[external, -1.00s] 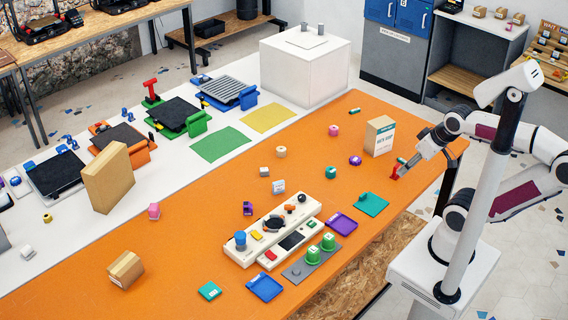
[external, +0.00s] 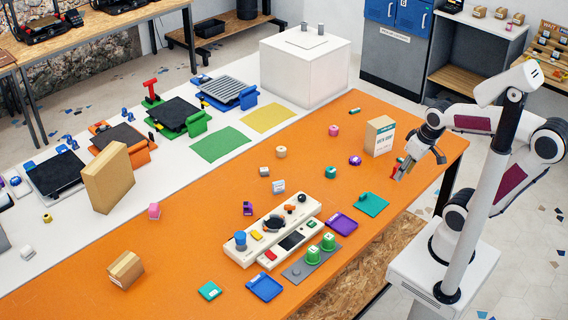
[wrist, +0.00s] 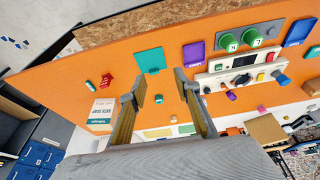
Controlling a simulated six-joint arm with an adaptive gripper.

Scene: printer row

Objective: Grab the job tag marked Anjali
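My gripper (external: 402,174) hangs above the right end of the orange table, fingers pointing down. In the wrist view its two fingers (wrist: 158,88) are wide apart with nothing held between them. I cannot read the name Anjali on anything, so I cannot tell which small piece is the tag. A red piece (wrist: 106,80) lies left of the fingers in the wrist view, near a teal-green piece (wrist: 90,84). A purple piece (external: 355,160) and a green piece (external: 330,172) lie left of my gripper in the external view.
A cardboard box (external: 379,136) stands upright behind my gripper. A teal tray (external: 374,206), a purple tray (external: 342,223) and a white control panel (external: 270,230) are nearer the front. Other small pieces are scattered; bare orange table lies between them.

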